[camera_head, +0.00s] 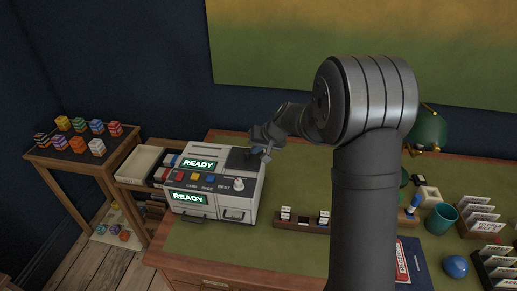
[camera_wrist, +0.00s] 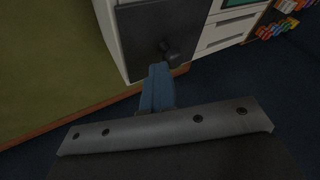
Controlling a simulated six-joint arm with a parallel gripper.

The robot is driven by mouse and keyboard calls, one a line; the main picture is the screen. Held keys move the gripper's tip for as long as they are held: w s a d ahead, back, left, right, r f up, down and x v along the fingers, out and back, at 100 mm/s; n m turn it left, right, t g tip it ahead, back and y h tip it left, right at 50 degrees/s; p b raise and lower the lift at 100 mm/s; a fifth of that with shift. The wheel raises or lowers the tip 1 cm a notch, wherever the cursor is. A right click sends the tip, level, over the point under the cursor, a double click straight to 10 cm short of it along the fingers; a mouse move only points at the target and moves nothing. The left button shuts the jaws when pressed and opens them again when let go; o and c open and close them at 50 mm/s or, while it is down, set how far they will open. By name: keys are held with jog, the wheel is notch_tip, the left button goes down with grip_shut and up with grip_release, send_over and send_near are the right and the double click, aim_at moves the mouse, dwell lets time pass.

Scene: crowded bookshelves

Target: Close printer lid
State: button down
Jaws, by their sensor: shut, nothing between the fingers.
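The printer (camera_head: 178,234) is a pale box on the left part of the desk, with green READY displays, coloured buttons and a knob on its front. A dark panel (camera_head: 238,160), which looks like its lid, is at the top right of the printer. It also shows in the wrist view (camera_wrist: 150,32), with a small dark knob on it. Whether the panel lies fully flat is unclear. My gripper (camera_head: 265,153) is shut and empty at the printer's right upper side. In the wrist view its blue-grey fingers (camera_wrist: 158,72) end close to the knob; contact cannot be told.
A side table (camera_head: 75,158) with several coloured blocks stands left. On the green desk (camera_head: 290,175) are a small dark rack (camera_head: 303,222), a teal cup (camera_head: 441,219), a blue ball (camera_head: 456,266) and card holders. My arm hides the desk's middle.

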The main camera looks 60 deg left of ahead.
jog(key=shift+s+a+r, duration=0.1)
jog(key=shift+s+a, duration=0.05)
jog(key=shift+w+d, duration=0.2)
jog(key=shift+w, duration=0.15)
jog(key=w+d+f+v, duration=0.1)
jog(key=w+v, duration=0.1)
jog(key=v, duration=1)
jog(key=shift+w, duration=0.25)
jog(key=shift+f, duration=0.15)
jog(key=x, duration=0.4)
jog(key=s+x, duration=0.1)
jog(key=x, duration=0.2)
jog(key=s+a+r+x, duration=0.1)
jog(key=x, duration=0.3)
jog(key=shift+s+a+f, duration=0.15)
jog(key=shift+f, duration=0.1)
jog(key=shift+s+a, duration=0.25)
jog(key=shift+s, duration=0.1)
jog(key=shift+f, duration=0.1)
